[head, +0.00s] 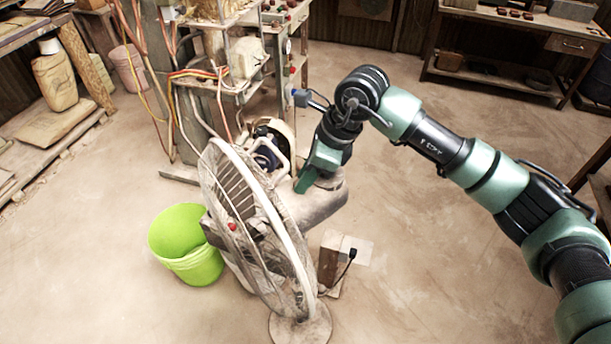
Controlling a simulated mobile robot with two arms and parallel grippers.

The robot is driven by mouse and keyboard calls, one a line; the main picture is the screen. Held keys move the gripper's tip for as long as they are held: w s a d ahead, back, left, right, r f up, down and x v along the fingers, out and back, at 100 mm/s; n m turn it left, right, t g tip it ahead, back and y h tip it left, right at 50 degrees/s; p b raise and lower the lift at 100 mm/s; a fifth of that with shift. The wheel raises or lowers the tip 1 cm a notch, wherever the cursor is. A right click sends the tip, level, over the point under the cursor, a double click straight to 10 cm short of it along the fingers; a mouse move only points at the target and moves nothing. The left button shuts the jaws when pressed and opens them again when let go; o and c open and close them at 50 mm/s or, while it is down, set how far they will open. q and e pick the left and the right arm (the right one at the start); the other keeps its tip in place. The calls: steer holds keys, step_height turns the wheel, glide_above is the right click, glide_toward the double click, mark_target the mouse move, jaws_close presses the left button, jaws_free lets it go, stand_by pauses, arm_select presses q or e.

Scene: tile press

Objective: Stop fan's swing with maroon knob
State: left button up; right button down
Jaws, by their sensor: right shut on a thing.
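A dusty standing fan (322,205) is in the middle of the head view, its round wire cage (258,225) facing left and its grey motor housing behind the cage. A small red cap sits at the cage's center. My right gripper (308,182) points down onto the top of the motor housing, just behind the cage. It is shut at the place of the maroon knob. The knob itself and the fingertips' contact are hidden by the gripper. My left gripper is not in view.
A lime green bucket (190,265) stands left of the fan. A cluttered machine with hoses (215,75) stands behind. The floor to the right is clear.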

steer(key=shift+s+f, duration=0.25)
steer(key=shift+s, duration=0.05)
steer(key=shift+w+r+b, duration=0.15)
steer(key=shift+r+b, duration=0.2)
steer(key=shift+b, duration=0.2)
steer(key=shift+r, duration=0.55)
steer(key=c, duration=1.2)
jaws_free()
steer(key=shift+s+d+r, duration=0.1)
steer(key=shift+s+r, duration=0.1)
steer(key=shift+s, duration=0.05)
steer(key=shift+w, duration=0.1)
